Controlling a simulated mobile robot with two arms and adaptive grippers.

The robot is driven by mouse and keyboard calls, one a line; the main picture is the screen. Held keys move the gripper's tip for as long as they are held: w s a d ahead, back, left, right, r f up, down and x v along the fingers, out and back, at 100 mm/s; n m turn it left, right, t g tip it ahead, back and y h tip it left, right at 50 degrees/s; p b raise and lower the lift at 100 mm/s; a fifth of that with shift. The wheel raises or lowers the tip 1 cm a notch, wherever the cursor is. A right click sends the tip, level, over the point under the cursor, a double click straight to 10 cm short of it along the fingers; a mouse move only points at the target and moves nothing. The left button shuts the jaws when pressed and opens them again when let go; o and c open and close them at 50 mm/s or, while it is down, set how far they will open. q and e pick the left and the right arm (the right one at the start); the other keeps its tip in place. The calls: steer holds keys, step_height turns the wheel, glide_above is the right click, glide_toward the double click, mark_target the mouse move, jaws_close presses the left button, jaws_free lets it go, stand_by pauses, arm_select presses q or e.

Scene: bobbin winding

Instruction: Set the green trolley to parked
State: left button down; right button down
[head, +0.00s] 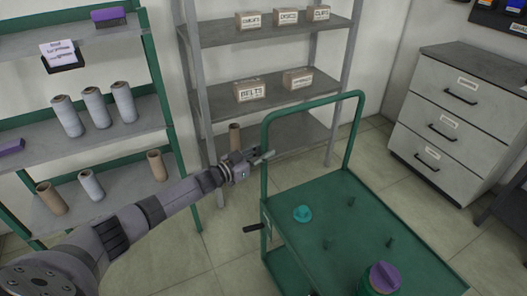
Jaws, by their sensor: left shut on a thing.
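The green trolley (345,232) stands at the lower right, with a tall tubular push handle (310,104) at its far end. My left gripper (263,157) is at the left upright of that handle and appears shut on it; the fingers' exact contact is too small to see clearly. A black lever (253,228) sticks out to the left from the trolley's side, below the gripper, beside a small pale label. My right gripper is out of view.
On the trolley deck are a teal piece (302,214), several short pegs and a purple-topped green spool (383,278). A green rack (85,134) with cones and tubes stands left. Grey shelving (262,62) with boxes is behind. A drawer cabinet (455,115) stands right.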

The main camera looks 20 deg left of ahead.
arm_select(q)
steer(key=shift+a, duration=0.25)
steer(key=c, duration=1.4)
jaws_free()
steer(key=shift+w, duration=0.15)
steer(key=shift+c, duration=0.2)
steer(key=shift+s+a+f, duration=0.1)
steer(key=shift+s, duration=0.3)
steer(key=v, duration=1.1)
steer(key=shift+s, duration=0.1)
